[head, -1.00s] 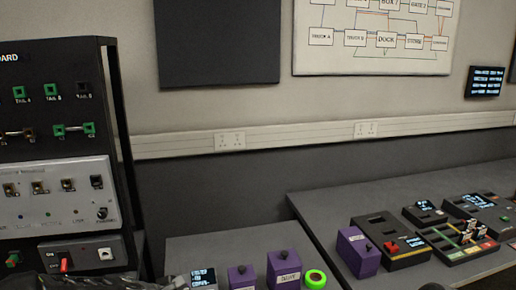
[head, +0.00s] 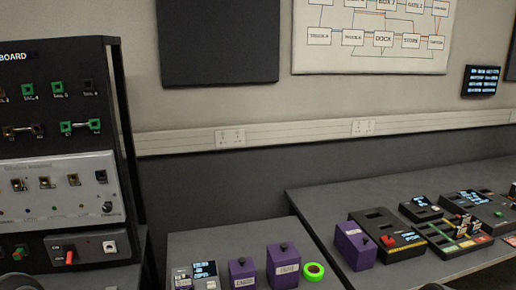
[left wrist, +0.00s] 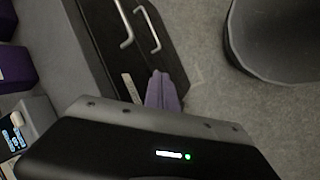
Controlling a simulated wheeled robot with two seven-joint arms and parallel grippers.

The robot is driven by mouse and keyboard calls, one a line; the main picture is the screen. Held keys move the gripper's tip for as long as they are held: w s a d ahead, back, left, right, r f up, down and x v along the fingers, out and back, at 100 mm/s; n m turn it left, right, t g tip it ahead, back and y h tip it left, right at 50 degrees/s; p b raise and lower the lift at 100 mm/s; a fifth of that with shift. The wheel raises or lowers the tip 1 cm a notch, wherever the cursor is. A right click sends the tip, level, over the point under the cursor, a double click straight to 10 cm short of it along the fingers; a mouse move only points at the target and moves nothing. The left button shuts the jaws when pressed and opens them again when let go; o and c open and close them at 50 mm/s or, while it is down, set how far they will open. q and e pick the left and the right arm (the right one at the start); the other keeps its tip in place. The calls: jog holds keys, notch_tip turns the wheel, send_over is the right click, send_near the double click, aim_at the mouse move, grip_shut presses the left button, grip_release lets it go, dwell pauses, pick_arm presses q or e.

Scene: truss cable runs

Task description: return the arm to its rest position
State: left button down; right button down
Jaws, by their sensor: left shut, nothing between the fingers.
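My left gripper (left wrist: 164,92) shows in the left wrist view, its two purple-grey fingers together and nothing between them. Beyond the fingertips are a dark cabinet front with metal bar handles (left wrist: 124,25) and the grey floor (left wrist: 205,45). In the head view the left gripper does not show; only a small dark shape, which I cannot identify, sits at the bottom left edge. My right gripper is in neither view.
The black board rack (head: 60,145) stands at the left. Two purple boxes (head: 283,264) and a green ring (head: 313,271) are on the near table. More devices cover the right table (head: 320,205). A dark bin (left wrist: 270,50) stands on the floor.

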pick_arm(q)
jog(key=s+d+f+m+g, duration=0.1)
jog(key=s+d+f+m, duration=0.1)
jog(key=s, duration=0.4)
jog(key=s+d+f+m+g, duration=0.1)
jog(key=s+d+f+m, duration=0.1)
jog(key=s+f+m, duration=0.3)
jog(key=s+d+f+m+g, duration=0.1)
jog(key=s+d+f+m, duration=0.1)
jog(key=s, duration=0.6)
jog(key=shift+s+f+m, duration=0.4)
jog(key=shift+f+m, duration=0.4)
jog(key=shift+f, duration=0.15)
